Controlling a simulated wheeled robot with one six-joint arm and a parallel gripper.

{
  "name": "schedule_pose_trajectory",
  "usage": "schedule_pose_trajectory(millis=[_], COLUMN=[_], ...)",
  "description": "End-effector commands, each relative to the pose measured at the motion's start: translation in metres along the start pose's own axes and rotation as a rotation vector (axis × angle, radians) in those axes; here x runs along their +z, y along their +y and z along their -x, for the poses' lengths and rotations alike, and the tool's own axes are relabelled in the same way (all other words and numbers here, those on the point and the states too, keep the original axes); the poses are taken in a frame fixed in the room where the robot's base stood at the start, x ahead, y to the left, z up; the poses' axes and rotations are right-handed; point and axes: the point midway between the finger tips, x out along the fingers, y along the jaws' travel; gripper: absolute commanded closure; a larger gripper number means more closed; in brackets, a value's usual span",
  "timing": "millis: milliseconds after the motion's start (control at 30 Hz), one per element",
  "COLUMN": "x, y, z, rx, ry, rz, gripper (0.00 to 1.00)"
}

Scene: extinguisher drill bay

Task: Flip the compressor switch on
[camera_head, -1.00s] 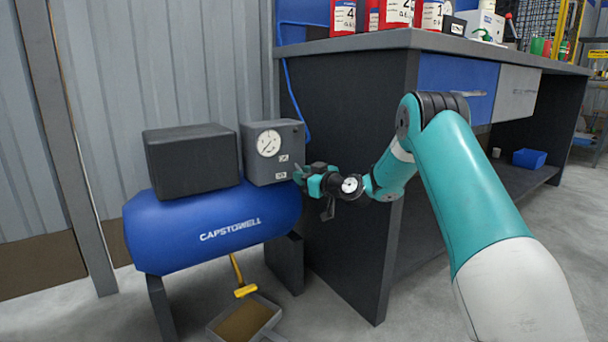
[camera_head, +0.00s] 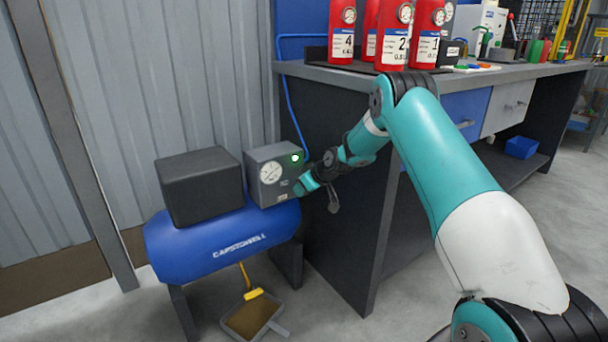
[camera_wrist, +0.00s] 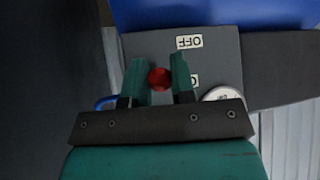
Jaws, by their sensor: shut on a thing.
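The compressor (camera_head: 215,250) is a blue tank lettered CAPSTOWELL, with a black block and a grey control box (camera_head: 256,170) on top. The box carries a white round gauge (camera_head: 271,172) and a glowing green lamp (camera_head: 295,157). In the wrist view the box face (camera_wrist: 222,62) appears upside down, with an OFF label (camera_wrist: 190,42) and a second label (camera_wrist: 194,80), partly hidden by a finger. The switch's red knob (camera_wrist: 160,78) is level with the second label. My gripper (camera_wrist: 159,72) is shut on it, fingers either side; in the head view my gripper (camera_head: 301,187) is at the box's right side.
A dark workbench (camera_head: 340,180) stands close to the right of the compressor, with red extinguishers (camera_head: 395,35) on top. A blue hose (camera_head: 291,105) runs up from the box. A tray (camera_head: 253,318) and yellow-handled tool (camera_head: 252,294) are below the tank. A corrugated wall stands behind.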

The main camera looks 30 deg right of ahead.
Motion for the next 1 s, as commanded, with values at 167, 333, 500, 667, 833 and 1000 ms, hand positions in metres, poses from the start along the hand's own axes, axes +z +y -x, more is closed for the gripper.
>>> schedule_pose_trajectory(millis=[167,333,500,667,833,1000], x=[-0.0085,-0.0095,-0.0095,-0.0095,-0.0093,-0.0094], y=[-0.0021,-0.0013,-0.0015,-0.0015,-0.0018,-0.0020], z=[0.0044,0.0039,0.0030,0.0023,0.0019,0.0018], rx=[-0.027,-0.040,-0.049,-0.051,-0.051,-0.052], ry=[-0.108,-0.177,-0.214,-0.225,-0.226,-0.225], rz=[-0.018,-0.032,-0.039,-0.041,-0.041,-0.041], gripper=[1.00,1.00,1.00,1.00,1.00,0.74])
